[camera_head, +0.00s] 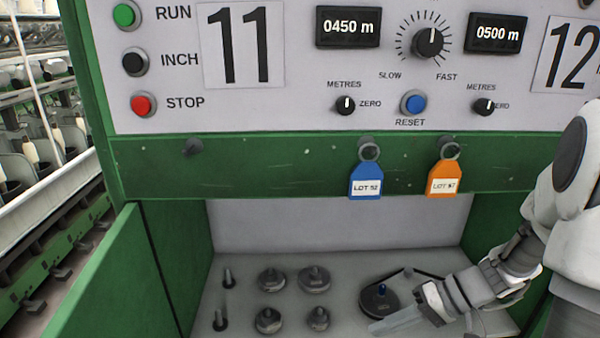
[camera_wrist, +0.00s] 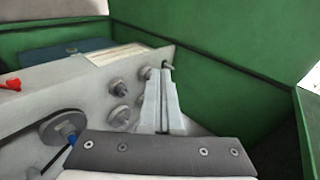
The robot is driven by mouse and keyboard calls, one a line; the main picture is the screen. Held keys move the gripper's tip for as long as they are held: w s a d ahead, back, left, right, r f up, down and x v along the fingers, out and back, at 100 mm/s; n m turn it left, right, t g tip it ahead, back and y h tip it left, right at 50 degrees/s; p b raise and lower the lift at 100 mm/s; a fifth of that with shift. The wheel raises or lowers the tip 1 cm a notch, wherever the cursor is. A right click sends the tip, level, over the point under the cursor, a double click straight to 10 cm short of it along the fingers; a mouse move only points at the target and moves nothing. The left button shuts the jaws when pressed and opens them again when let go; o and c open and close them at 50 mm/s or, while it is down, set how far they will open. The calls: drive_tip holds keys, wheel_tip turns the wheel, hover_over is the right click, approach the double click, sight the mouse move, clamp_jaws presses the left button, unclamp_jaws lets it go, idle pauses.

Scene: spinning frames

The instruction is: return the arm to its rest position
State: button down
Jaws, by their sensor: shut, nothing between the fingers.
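My gripper (camera_head: 378,329) is at the lower right of the head view, inside the green cabinet bay, with its pale fingers reaching left over the grey panel (camera_head: 245,295). My arm comes in from the right edge. In the wrist view my gripper (camera_wrist: 162,72) has its two fingers side by side and closed, with nothing between them. In the head view the fingers are close to the front of the dark pulley with a blue centre (camera_head: 380,300); whether they touch it I cannot tell.
Several metal knobs (camera_head: 315,280) and two thin pegs (camera_head: 228,278) stand on the panel left of my gripper. Green walls (camera_head: 180,245) bound the bay. Above hang a blue tag (camera_head: 365,182) and an orange tag (camera_head: 443,181), below a control panel (camera_head: 290,105).

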drive_tip(key=s+r+t+h+p, duration=0.1)
drive_tip(key=s+r+h, duration=0.2)
drive_tip(key=r, duration=0.4)
drive_tip(key=s+a+r+t+h+p, duration=0.1)
drive_tip(key=s+r+t+h+p, duration=0.1)
drive_tip(key=r, duration=0.4)
drive_tip(key=s+a+r+t+h+p, duration=0.1)
drive_tip(key=s+r+h, duration=0.4)
drive_tip(key=s+r, duration=0.1)
drive_tip(key=shift+a+r+t, duration=0.2)
drive_tip(key=shift+r+t, duration=0.2)
drive_tip(key=shift+r, duration=0.4)
